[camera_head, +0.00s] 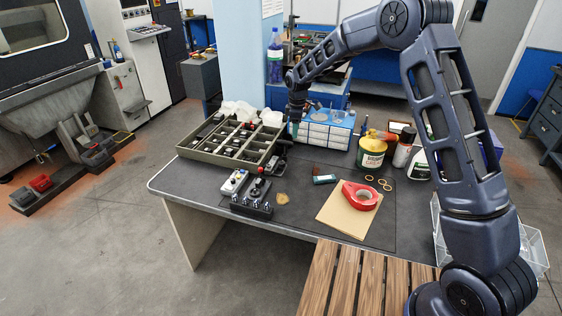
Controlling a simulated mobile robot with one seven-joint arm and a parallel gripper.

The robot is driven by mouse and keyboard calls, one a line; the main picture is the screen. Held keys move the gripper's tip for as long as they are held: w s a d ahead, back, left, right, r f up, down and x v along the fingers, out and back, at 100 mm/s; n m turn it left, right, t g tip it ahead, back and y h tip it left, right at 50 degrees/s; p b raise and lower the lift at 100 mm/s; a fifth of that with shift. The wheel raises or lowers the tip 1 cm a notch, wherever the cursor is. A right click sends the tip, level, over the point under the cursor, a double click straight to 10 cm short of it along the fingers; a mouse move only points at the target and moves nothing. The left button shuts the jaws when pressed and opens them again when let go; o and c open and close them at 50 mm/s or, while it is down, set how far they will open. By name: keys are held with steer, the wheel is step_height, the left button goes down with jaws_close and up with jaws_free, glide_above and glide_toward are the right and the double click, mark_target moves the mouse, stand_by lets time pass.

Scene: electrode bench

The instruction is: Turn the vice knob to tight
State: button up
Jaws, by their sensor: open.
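My gripper (295,127) is at the end of my arm, pointing down. It is open, and I see nothing between its fingers. It is over the back of the bench, by the right rear of the green compartment tray and the left end of the blue drawer unit. A small dark device with a round black knob (259,183) stands on the bench in front of the tray. It may be the vice, but it is too small to be sure. My gripper is apart from it, behind and to its right. The knob's setting cannot be read.
The green tray (218,158) and blue drawer unit (344,122) are near my gripper. A light-grey control box (234,181) and black holder (250,207) flank the device.

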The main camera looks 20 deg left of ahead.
steer(key=n, duration=0.2)
glide_above(281, 164)
steer(key=w, duration=0.1)
step_height(281, 164, down, 6)
steer(key=f, duration=1.1)
steer(key=shift+a, duration=0.2)
steer(key=shift+r, duration=0.1)
steer(key=shift+c, duration=0.3)
steer(key=c, duration=0.9)
